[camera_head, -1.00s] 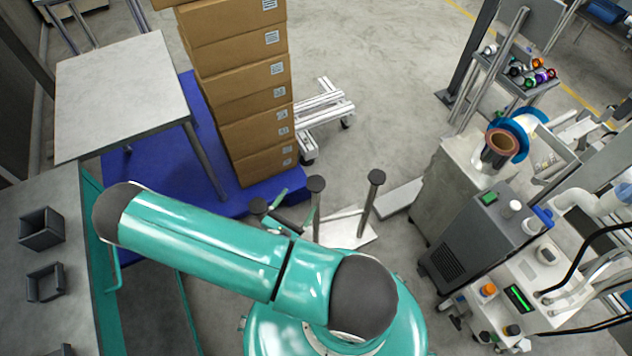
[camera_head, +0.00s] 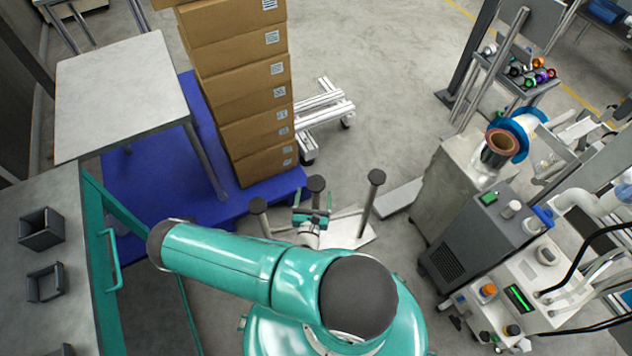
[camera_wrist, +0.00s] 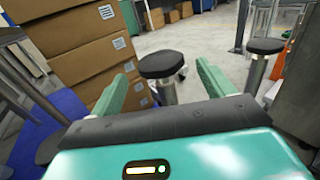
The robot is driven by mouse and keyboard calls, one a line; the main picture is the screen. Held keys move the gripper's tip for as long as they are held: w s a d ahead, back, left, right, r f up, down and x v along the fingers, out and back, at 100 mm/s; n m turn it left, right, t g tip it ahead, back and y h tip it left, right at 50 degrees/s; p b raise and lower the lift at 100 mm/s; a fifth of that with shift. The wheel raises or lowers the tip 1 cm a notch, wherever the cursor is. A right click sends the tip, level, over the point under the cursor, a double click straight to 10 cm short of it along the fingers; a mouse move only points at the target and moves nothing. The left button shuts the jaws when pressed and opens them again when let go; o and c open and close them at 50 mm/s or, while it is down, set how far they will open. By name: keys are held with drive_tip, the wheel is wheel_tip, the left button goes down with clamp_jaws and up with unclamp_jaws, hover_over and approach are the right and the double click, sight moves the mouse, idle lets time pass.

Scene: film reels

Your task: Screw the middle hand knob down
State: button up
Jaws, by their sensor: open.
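Three dark round hand knobs stand on metal posts. The middle hand knob (camera_head: 316,184) is between the left knob (camera_head: 258,205) and the right knob (camera_head: 376,177). My gripper (camera_head: 311,214) is open and empty, at the near side of the middle post. In the wrist view, the middle knob (camera_wrist: 161,64) shows between and beyond the two teal fingers of my gripper (camera_wrist: 162,74), apart from them as far as I can tell. The right knob (camera_wrist: 265,46) stands outside the right finger. The threads under the knobs cannot be made out.
A stack of cardboard boxes (camera_head: 245,105) stands on a blue pallet (camera_head: 140,195) behind the left knob. A grey machine (camera_head: 470,240) stands to the right. A grey worktop (camera_head: 30,285) is at the left. Open floor lies behind the posts.

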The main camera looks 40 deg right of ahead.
sight(316, 181)
drive_tip(key=x, duration=0.5)
drive_tip(key=shift+w+d, duration=0.25)
drive_tip(key=shift+d, duration=0.1)
drive_tip(key=c, duration=1)
